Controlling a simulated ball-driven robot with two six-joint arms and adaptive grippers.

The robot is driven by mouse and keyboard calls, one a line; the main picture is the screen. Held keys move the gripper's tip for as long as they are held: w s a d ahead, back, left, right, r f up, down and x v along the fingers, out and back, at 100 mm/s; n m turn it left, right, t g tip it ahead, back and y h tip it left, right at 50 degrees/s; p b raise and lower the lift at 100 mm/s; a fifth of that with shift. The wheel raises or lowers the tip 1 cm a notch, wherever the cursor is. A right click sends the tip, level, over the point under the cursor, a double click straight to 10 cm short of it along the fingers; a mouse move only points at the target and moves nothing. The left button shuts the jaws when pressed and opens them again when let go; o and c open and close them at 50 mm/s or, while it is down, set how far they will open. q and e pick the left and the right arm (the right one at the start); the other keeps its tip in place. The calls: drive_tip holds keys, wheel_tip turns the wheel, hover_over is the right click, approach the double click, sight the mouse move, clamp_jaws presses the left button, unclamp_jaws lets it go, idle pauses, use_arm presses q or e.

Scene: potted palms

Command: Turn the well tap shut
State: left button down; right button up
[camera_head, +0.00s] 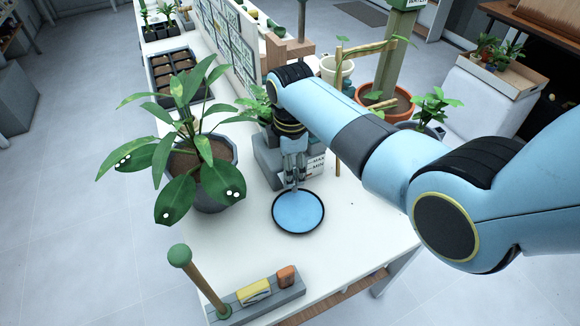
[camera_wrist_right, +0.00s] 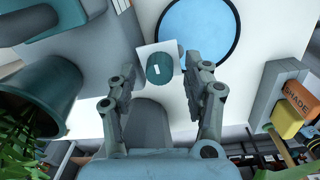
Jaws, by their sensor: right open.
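My right gripper (camera_head: 294,180) points down over the table just behind the round blue dish (camera_head: 298,212). In the right wrist view the gripper (camera_wrist_right: 160,68) is open and empty, its two fingers apart. A dark green knob with a white mark, which looks like the well tap (camera_wrist_right: 159,69), shows between the fingertips on a white square plate (camera_wrist_right: 150,49). I cannot tell whether the fingers touch it. In the head view the knob is hidden by my gripper. A grey block (camera_head: 268,160) with a MAX/MIN label (camera_head: 317,166) stands beside the gripper. My left gripper is not in view.
A large leafy plant in a grey pot (camera_head: 213,190) stands left of the gripper. A grey tray (camera_head: 260,298) with yellow and orange blocks and a green-topped post (camera_head: 190,265) are at the near edge. The tabletop (camera_head: 345,235) right of the dish is clear.

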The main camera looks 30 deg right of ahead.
drive_tip(key=shift+f, duration=0.2)
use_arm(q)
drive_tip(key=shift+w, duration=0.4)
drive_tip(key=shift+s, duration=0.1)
use_arm(e)
drive_tip(key=shift+c, duration=0.3)
drive_tip(key=c, duration=0.5)
clamp_jaws()
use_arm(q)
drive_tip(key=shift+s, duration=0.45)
